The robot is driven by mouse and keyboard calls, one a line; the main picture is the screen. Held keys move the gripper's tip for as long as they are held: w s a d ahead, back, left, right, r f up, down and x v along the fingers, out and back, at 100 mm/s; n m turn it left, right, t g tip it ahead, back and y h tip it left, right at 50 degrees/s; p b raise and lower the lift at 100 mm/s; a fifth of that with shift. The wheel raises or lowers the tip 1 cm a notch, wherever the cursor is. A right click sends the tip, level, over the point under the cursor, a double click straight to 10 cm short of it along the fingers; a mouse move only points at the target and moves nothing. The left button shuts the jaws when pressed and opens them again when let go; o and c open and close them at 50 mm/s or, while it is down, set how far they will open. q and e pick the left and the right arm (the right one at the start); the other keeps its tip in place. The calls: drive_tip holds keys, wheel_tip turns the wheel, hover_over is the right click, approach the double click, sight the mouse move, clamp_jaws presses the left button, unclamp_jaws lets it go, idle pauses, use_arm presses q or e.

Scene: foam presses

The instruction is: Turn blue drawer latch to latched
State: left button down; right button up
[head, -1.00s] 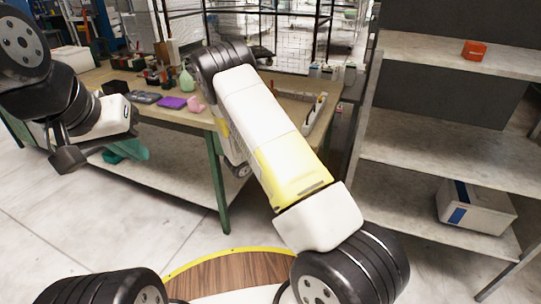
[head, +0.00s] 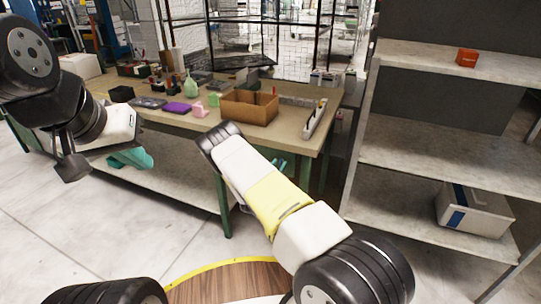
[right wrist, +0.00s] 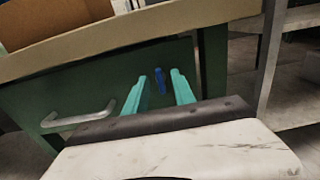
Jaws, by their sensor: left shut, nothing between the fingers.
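The blue latch (right wrist: 159,81) is small and stands nearly upright on the green drawer front (right wrist: 80,92) in the right wrist view. My right gripper (right wrist: 161,90) is open, with one teal finger on each side of the latch in that view. I cannot tell whether the fingers touch it or how deep they reach. In the head view the right gripper's teal fingers (head: 279,163) show partly behind my right arm, and the latch is hidden. My left gripper (head: 131,159) is shut and empty, held at the left in front of the workbench.
A grey drawer handle (right wrist: 78,117) sits left of the latch. The workbench (head: 205,123) carries a cardboard box (head: 250,107), a long tray (head: 315,118) and several small items. A shelf unit (head: 430,150) stands close on the right. Open floor lies at the lower left.

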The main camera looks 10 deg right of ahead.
drive_tip(key=shift+w+d, duration=0.25)
drive_tip(key=shift+w, duration=0.15)
clamp_jaws()
drive_tip(key=shift+n, duration=0.3)
drive_tip(key=shift+a+f+n, duration=0.1)
drive_tip(key=shift+f+n, duration=0.05)
drive_tip(key=shift+n, duration=4.15)
drive_tip(key=shift+a+f+n, duration=0.1)
drive_tip(key=shift+f+n, duration=0.05)
drive_tip(key=shift+n, duration=4.15)
